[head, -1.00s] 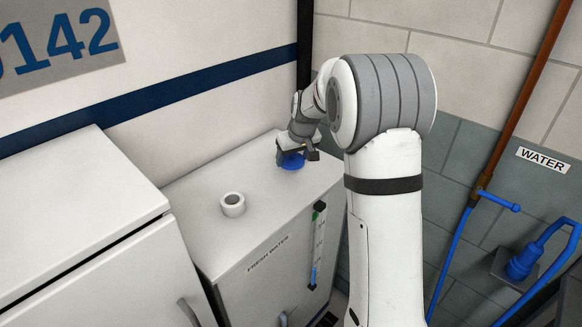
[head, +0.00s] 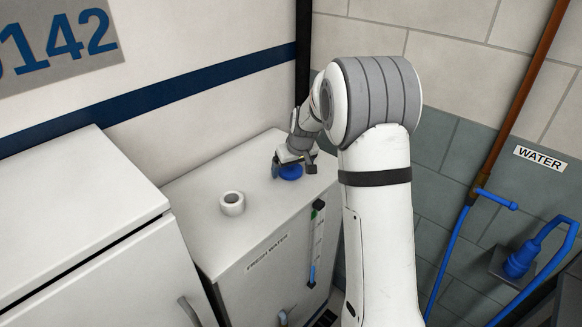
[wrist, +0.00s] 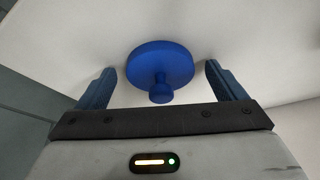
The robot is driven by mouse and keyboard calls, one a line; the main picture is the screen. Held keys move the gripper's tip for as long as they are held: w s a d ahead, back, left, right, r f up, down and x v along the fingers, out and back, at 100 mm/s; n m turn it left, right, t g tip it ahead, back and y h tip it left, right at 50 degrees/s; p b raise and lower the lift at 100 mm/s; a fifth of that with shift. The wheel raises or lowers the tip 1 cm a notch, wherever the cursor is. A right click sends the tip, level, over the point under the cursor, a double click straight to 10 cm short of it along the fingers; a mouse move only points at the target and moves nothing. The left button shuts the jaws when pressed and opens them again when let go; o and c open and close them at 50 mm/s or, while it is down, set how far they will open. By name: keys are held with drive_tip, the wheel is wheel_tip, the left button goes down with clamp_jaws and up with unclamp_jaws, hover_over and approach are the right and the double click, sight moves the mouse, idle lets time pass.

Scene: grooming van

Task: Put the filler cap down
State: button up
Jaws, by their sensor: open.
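The blue filler cap (head: 290,172) lies on the top of the white fresh water tank (head: 195,190), towards its back right. In the wrist view the cap (wrist: 160,66) is a round blue disc with a small knob facing the camera. My gripper (head: 292,166) is at the cap, low over the tank top. Its two blue fingers (wrist: 157,84) are open, one on each side of the cap, with a gap on both sides. The open white filler neck (head: 232,204) stands on the tank top, left of and nearer than the cap.
A white cabinet (head: 75,215) stands left of the tank. A dark vertical post (head: 304,50) rises behind the gripper. A level gauge (head: 317,240) is on the tank front. A blue hose and nozzle (head: 517,262) hang at the right wall. The tank top around the neck is clear.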

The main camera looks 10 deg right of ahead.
drive_tip(key=b+v, duration=0.2)
drive_tip(key=v, duration=1)
drive_tip(key=s+a+f+m+g+h, duration=0.1)
drive_tip(key=s+m, duration=0.1)
drive_tip(key=s, duration=3)
drive_tip(key=shift+s+a+f+m, duration=0.25)
drive_tip(key=shift+s+a+m, duration=0.05)
drive_tip(key=shift+s, duration=0.1)
